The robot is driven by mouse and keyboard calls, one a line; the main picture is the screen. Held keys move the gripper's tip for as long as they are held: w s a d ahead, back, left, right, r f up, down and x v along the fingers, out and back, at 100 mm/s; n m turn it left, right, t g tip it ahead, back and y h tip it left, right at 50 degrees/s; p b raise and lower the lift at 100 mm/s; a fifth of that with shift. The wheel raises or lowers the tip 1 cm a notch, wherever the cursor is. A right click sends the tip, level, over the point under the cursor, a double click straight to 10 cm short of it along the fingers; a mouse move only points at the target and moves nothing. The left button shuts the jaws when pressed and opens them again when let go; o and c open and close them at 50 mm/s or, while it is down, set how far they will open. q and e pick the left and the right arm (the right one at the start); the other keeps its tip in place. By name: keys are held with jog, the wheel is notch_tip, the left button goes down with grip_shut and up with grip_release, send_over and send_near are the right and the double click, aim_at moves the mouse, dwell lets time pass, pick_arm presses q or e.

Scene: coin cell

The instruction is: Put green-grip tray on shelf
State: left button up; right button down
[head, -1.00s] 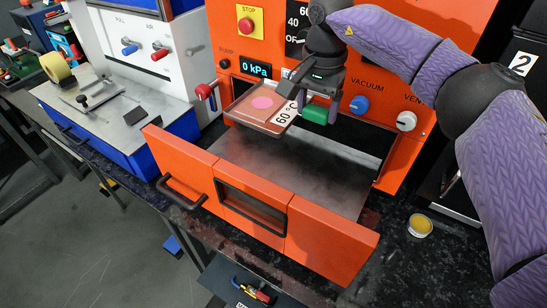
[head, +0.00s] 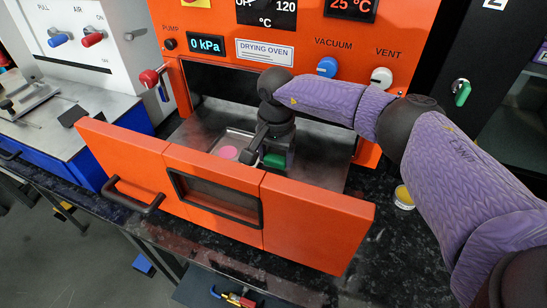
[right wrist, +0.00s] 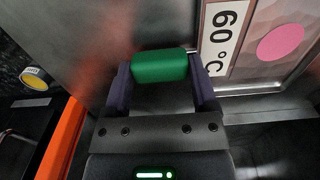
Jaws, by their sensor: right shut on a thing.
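The tray (head: 232,147) with the pink disc (head: 228,153) is low inside the pulled-out orange oven drawer, over its metal shelf (head: 195,130). Its green grip (head: 277,160) is on its right side. In the right wrist view, my right gripper (right wrist: 160,75) is shut on the green grip (right wrist: 160,66), one finger on each side. The tray's "60 °C" label (right wrist: 220,40) and pink disc (right wrist: 281,43) show there too. I cannot tell whether the tray touches the shelf. My right gripper (head: 262,158) is partly hidden by its wrist in the head view. My left gripper is not in view.
The orange drawer front (head: 320,215) with a black handle (head: 133,195) stands before the shelf. The drying oven face (head: 350,50) with knobs is behind. A small yellow-topped pot (head: 404,197) sits on the dark bench to the right. A blue and steel unit stands left.

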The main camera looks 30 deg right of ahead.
jog(key=shift+f, duration=0.1)
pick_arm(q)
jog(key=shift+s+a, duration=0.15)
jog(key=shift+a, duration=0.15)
pick_arm(e)
jog(key=shift+f, duration=0.1)
jog(key=shift+c, duration=1.5)
grip_release()
jog(key=o, duration=0.3)
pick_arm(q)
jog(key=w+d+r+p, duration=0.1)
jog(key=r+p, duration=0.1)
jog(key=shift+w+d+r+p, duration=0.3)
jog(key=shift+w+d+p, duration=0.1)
pick_arm(e)
notch_tip(320, 180, up, 12)
